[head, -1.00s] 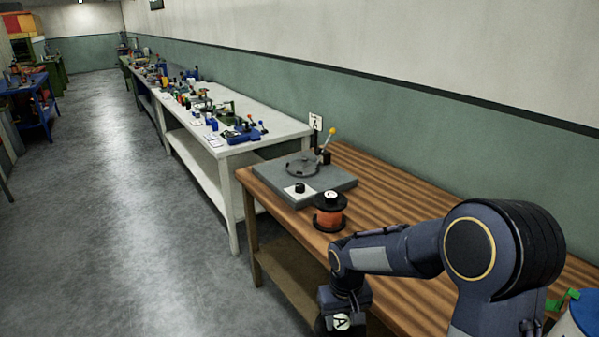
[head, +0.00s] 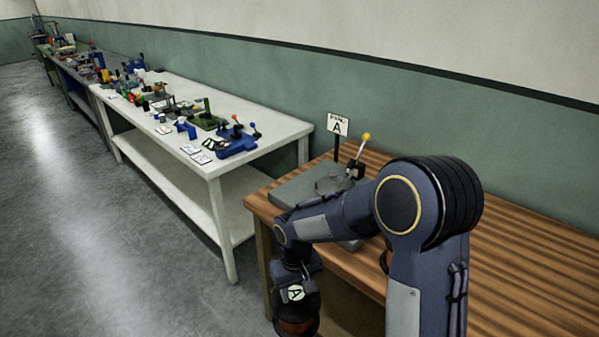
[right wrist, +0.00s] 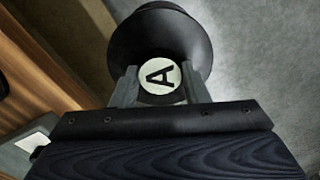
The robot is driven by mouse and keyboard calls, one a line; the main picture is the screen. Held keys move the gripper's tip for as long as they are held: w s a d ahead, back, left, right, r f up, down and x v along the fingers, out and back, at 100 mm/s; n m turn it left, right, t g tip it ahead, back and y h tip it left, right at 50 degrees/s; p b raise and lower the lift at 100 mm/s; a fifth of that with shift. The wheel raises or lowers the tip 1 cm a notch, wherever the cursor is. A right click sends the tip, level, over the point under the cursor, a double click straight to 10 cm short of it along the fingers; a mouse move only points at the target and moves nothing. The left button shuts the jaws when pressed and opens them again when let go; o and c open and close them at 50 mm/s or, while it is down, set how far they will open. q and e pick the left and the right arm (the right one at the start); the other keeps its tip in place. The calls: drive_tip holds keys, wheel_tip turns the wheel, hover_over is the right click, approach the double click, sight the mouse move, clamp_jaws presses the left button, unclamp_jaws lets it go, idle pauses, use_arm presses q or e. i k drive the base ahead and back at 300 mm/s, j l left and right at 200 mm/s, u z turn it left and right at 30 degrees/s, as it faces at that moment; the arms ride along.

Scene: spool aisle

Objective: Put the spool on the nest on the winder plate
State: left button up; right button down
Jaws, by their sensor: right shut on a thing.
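My right gripper (head: 296,280) is shut on a black-flanged spool with a white "A" label (head: 296,294). A little reddish winding shows below its flange. In the right wrist view the spool (right wrist: 155,35) sits between the two fingers of the gripper (right wrist: 160,82). It hangs off the front edge of the wooden table, apart from the winder plate. The grey winder plate (head: 288,193) lies on the table's far left end. The round nest (head: 330,184) on it is partly hidden by my arm. My left gripper is not in view.
A lever with a yellow knob (head: 366,137) and an "A" sign (head: 338,124) stand at the plate. Another orange spool (head: 385,262) is mostly hidden behind my arm on the wooden table (head: 530,270). A white table (head: 260,151) with several fixtures stands to the left.

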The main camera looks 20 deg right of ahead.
sight(336, 186)
drive_tip(key=i+j+z, duration=0.2)
drive_tip(key=i+j, duration=1.35)
drive_tip(key=i, duration=0.05)
